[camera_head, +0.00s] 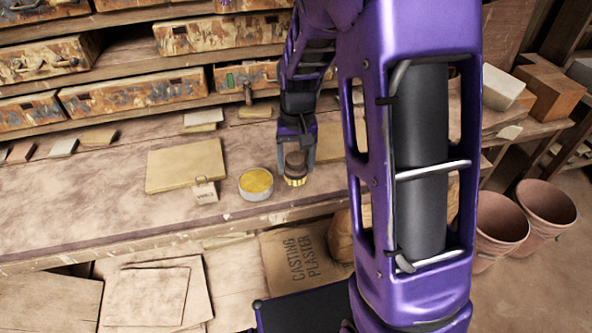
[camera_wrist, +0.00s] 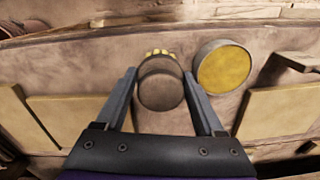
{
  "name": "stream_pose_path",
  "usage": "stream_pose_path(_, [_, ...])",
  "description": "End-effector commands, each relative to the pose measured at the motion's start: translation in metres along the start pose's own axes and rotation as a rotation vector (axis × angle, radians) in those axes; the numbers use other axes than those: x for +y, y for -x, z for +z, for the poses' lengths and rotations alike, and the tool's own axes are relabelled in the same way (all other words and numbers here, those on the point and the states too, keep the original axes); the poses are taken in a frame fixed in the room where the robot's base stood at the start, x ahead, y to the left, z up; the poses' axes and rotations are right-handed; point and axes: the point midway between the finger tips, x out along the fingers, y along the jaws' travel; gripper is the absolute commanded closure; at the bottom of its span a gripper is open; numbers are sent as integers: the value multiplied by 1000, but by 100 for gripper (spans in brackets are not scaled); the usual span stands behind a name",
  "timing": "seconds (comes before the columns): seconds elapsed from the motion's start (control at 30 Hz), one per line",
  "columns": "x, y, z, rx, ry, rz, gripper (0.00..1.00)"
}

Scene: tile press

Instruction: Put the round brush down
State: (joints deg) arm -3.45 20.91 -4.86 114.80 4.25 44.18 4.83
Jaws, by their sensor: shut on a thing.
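The round brush (camera_head: 296,163) has a dark brown round top and pale yellow bristles below. My gripper (camera_head: 295,158) is shut on it, with one finger on each side of the brown top. The bristles point down, close to the wooden bench (camera_head: 95,190) near its front edge. I cannot tell whether they touch the bench. In the wrist view the brush (camera_wrist: 160,88) sits between the two fingers, with a few bristles showing at its far side. A round tin (camera_head: 256,190) of yellow stuff stands just left of the brush and also shows in the wrist view (camera_wrist: 222,68).
A flat tan board (camera_head: 186,165) and a small tag (camera_head: 204,192) lie left of the tin. Drawers (camera_head: 133,97) line the bench's back. Terracotta pots (camera_head: 545,207) and a casting plaster sack (camera_head: 301,258) are below. The bench's left part is mostly clear.

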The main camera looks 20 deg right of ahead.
Motion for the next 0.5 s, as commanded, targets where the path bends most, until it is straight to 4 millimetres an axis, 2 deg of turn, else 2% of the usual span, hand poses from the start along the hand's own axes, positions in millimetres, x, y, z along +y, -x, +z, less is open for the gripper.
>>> stream_pose_path(0.03, [0,-10,1,-5,0,1,74])
stream_pose_path(0.13, [0,-21,0,-3,-1,0,74])
stream_pose_path(0.5, [1,-26,0,-1,0,0,74])
